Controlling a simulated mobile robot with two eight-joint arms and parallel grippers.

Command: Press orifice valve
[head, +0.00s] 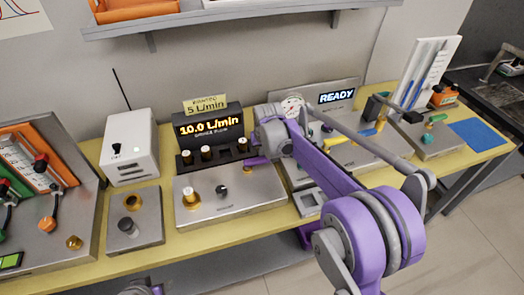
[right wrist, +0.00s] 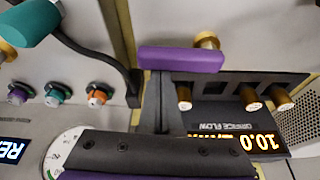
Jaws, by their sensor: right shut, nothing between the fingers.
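The orifice flow unit (head: 212,128) is a black box on the steel bench panel; its display reads 10.0 L/min. Brass valve caps (head: 206,153) stand along its front ledge. In the right wrist view, three caps (right wrist: 250,98) show beside a dark square gap (right wrist: 215,89). A yellow sign (head: 206,104) above reads 5 L/min. My right gripper (head: 257,161) is shut and empty, just right of the unit's ledge. Its purple finger (right wrist: 180,60) shows close to the ledge in the wrist view; I cannot tell if they touch. My left gripper's jaws are not visible.
A gauge (head: 292,106) and a READY display (head: 337,96) stand to the right behind my right arm. A white box (head: 130,148) is at left. A shelf (head: 235,18) hangs above.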

